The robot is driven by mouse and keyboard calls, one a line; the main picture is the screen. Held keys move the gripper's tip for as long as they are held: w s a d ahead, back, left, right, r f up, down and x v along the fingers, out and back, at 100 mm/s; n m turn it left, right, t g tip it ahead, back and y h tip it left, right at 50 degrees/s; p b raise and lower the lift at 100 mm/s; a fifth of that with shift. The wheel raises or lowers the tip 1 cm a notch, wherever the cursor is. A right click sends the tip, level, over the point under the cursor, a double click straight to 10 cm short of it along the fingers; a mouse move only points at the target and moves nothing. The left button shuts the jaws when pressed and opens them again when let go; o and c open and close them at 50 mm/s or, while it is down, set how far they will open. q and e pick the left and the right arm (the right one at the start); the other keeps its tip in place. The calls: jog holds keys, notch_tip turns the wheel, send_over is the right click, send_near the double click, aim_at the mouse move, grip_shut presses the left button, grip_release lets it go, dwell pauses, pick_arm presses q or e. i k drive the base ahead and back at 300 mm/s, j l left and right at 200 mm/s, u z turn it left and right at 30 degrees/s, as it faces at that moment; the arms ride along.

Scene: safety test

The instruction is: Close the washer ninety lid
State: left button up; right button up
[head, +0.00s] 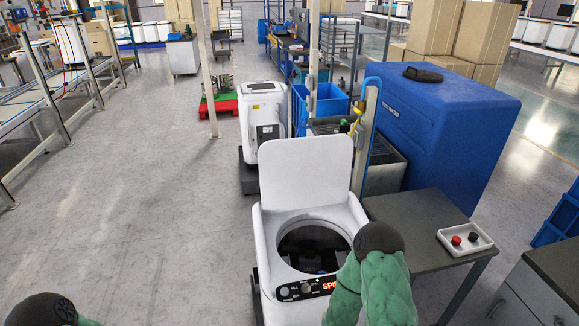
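The white washer (265,243) stands in the middle front. Its lid (306,172) is open and stands roughly upright at the back of the round opening. The dark drum (313,244) shows inside, with shapes at the bottom that I cannot make out. A dark control panel with red lit letters (330,285) is on the front edge. My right arm, green with a dark joint, is bent up in front of the washer's right front corner and covers part of it. Neither gripper is visible.
A grey table (415,215) stands right of the washer, with a white tray (464,239) holding a red and a black knob-like item. A large blue tank (440,120) and a post stand behind. Another white machine (262,110) is farther back. The floor to the left is clear.

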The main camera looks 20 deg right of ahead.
aim_at(306, 172)
jog(key=j+u, duration=0.1)
jog(key=u, duration=0.3)
jog(key=i+u, duration=0.1)
jog(key=u, duration=0.25)
jog(key=i+u, duration=0.1)
jog(key=u, duration=0.3)
jog(key=i+j+u, duration=0.1)
jog(key=u, duration=0.25)
jog(key=i+z, duration=0.2)
jog(key=i, duration=0.3)
jog(key=i+j+z, duration=0.2)
jog(key=i, duration=0.3)
jog(key=i+z, duration=0.2)
jog(key=i, duration=0.25)
jog(key=i+l+z, duration=0.35)
jog(key=i, duration=0.3)
jog(key=i+z, duration=0.35)
jog(key=i, duration=0.25)
jog(key=i+j+z, duration=0.2)
jog(key=i+z, duration=0.15)
jog(key=i, duration=0.3)
jog(key=i+z, duration=0.15)
jog(key=z, duration=0.25)
jog(key=i+z, duration=0.1)
jog(key=z, duration=0.35)
jog(key=i+j+z, duration=0.15)
jog(key=z, duration=0.25)
jog(key=i+j+z, duration=0.1)
jog(key=z, duration=2.15)
